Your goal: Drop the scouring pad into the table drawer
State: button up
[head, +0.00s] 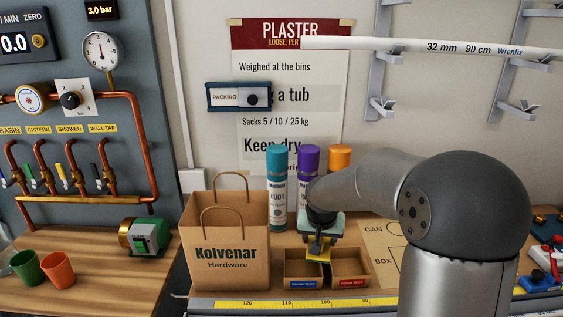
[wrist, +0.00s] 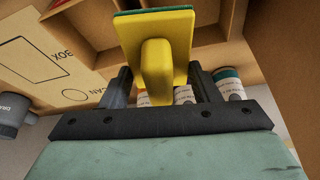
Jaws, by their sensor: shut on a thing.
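The scouring pad (wrist: 160,50) is a yellow plate with a green layer and a yellow grip block. My gripper (wrist: 158,88) is shut on the grip block, with a dark finger on each side in the wrist view. In the head view my gripper (head: 319,243) points down, and the yellow pad (head: 318,255) hangs over the area of two small cardboard trays. The left tray (head: 302,283) has a blue label and the right tray (head: 351,283) a red one. I cannot make out the table drawer in either view.
A Kolvenar paper bag (head: 226,245) stands left of the trays. Spray cans, teal (head: 277,190), purple (head: 308,165) and orange (head: 340,158), stand behind them. A marked board (head: 380,240) lies right. A yellow tape measure (head: 270,302) runs along the front edge.

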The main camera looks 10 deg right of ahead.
aim_at(308, 248)
jog(key=a+f, duration=0.1)
jog(key=s+a+f, duration=0.1)
jog(key=a, duration=0.1)
jog(key=shift+s+a+f, duration=0.15)
jog(key=shift+a, duration=0.05)
